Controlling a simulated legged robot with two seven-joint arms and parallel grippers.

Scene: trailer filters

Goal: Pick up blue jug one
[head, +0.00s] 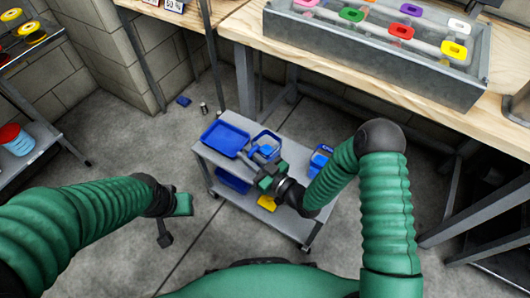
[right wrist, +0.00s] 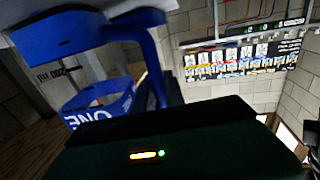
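A blue jug (head: 268,136) stands on the grey cart, partly hidden behind my right gripper (head: 257,163). In the right wrist view, a blue jug (right wrist: 112,101) with "ONE" in white letters is close to the gripper, with a thick blue handle-like part (right wrist: 154,62) beside it. Contact between the gripper and the jug cannot be made out, and the right fingertips are not clear. A second blue container (head: 320,158) is on the cart to the right. My left gripper (head: 174,222) is open and empty, above the floor left of the cart.
The cart (head: 214,153) also bears a blue tray (head: 225,138); its lower shelf holds a blue bin (head: 233,181) and a yellow item (head: 267,203). A wooden workbench (head: 345,68) with a metal box (head: 375,55) stands behind. Shelves are at left. The floor between is mostly clear.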

